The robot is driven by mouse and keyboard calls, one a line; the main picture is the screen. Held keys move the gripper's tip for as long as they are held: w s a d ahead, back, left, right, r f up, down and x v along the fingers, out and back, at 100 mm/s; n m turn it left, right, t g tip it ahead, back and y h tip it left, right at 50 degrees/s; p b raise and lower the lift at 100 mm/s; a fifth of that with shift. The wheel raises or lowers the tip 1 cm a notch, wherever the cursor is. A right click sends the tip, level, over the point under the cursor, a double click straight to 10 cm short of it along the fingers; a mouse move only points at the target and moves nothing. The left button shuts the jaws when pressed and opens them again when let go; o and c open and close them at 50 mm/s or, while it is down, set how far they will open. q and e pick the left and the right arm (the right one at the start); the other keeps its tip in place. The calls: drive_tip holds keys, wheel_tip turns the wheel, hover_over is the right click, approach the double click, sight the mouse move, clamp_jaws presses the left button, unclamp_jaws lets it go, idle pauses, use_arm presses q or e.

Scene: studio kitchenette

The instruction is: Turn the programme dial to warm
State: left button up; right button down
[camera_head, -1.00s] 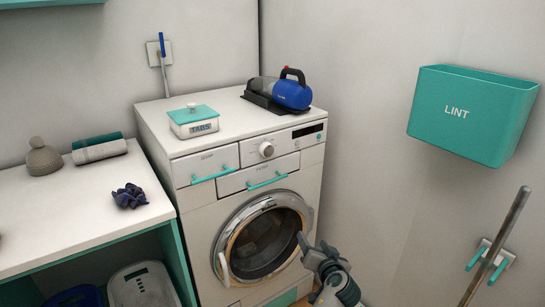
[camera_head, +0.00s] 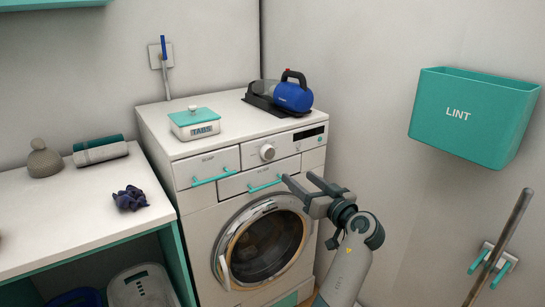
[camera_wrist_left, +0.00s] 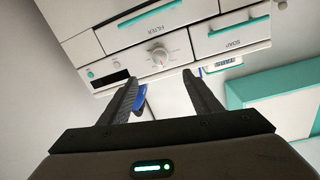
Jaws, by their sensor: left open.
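The programme dial (camera_head: 267,152) is a round light knob on the front panel of the white washing machine (camera_head: 195,245), right of the soap drawer. It also shows in the left wrist view (camera_wrist_left: 159,55), upside down, ahead of and between the two fingers. The marks around it are too small to read. My left gripper (camera_head: 299,179) is open and empty, in front of the machine below and right of the dial. It appears apart from the dial. In the left wrist view its dark fingers (camera_wrist_left: 160,88) are spread wide. My right gripper is not in view.
Turquoise drawer handles (camera_head: 265,184) stick out below the dial. The round door (camera_head: 265,243) is beneath. A tabs box (camera_head: 194,124) and a blue handheld vacuum (camera_head: 293,96) stand on top. A lint bin (camera_head: 473,115) hangs on the right wall.

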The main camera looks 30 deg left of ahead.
sight(270, 154)
use_arm(q)
drive_tip(key=p+x, duration=0.4)
drive_tip(key=x, duration=1.2)
drive_tip(key=shift+w+a, duration=0.1)
drive_tip(key=shift+a, duration=0.25)
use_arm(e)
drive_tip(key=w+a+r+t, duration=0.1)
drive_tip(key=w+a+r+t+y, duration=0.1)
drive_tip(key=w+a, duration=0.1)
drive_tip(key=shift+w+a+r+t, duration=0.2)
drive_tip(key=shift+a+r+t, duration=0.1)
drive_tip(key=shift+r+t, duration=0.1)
use_arm(q)
drive_tip(key=shift+c, duration=0.4)
drive_tip(key=c, duration=1)
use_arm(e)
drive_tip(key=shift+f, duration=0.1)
